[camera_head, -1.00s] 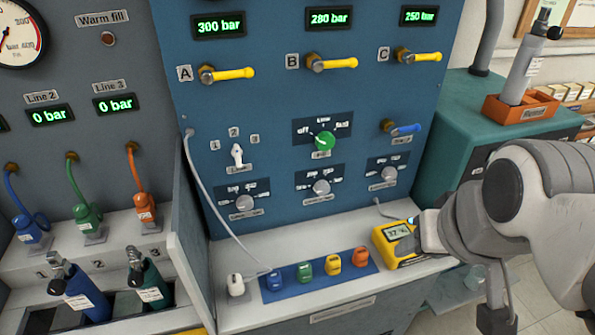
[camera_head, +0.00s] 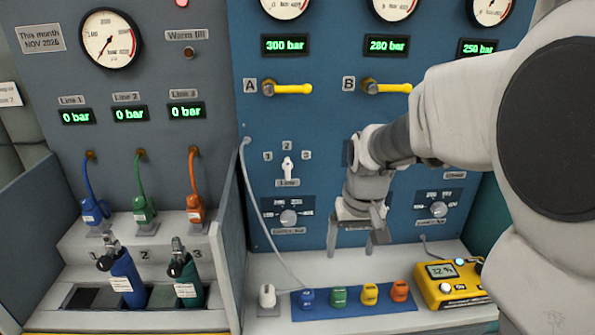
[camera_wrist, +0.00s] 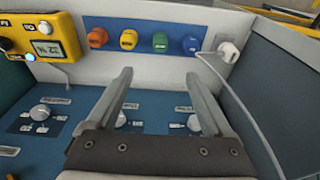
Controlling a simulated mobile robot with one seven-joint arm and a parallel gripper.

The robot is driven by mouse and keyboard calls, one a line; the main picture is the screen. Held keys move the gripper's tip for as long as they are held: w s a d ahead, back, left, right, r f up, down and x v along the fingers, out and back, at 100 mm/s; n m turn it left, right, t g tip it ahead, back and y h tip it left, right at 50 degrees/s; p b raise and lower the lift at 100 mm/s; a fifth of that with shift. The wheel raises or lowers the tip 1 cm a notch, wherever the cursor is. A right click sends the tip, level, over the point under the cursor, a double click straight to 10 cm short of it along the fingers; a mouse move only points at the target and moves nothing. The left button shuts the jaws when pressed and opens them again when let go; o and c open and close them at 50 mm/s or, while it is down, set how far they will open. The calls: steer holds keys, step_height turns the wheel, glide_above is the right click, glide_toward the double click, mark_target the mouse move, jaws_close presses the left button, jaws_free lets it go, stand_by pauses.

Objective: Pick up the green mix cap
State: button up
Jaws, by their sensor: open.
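The green mix cap (camera_head: 339,297) stands on a blue mat (camera_head: 318,314) on the white ledge, between a blue cap (camera_head: 306,299) and a yellow cap (camera_head: 369,294). It also shows in the wrist view (camera_wrist: 160,43), beyond my fingertips. My gripper (camera_head: 350,252) is open and empty, its two fingers pointing down in front of the blue panel, above the row of caps. In the wrist view my gripper (camera_wrist: 160,76) has its fingers apart, with nothing between them. The green cap is in full view.
An orange cap (camera_head: 400,291) and a yellow meter (camera_head: 450,283) stand right of the row. A white plug (camera_head: 267,296) with a grey cable stands at its left. Knobs such as the line selector (camera_head: 288,166) stick out of the panel. Bottles (camera_head: 122,277) sit in the left rack.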

steer(key=f, duration=0.2)
steer(key=b, duration=0.3)
glide_toward(339, 290)
steer(key=f, duration=0.2)
steer(key=w+f, duration=0.1)
steer(key=f, duration=0.2)
steer(key=shift+w+a+f+b, duration=0.1)
steer(key=shift+w+f+b, duration=0.15)
steer(key=shift+f, duration=1.1)
steer(key=shift+w+f+b, duration=0.1)
steer(key=shift+f+b, duration=0.2)
steer(key=shift+f, duration=1.05)
jaws_close()
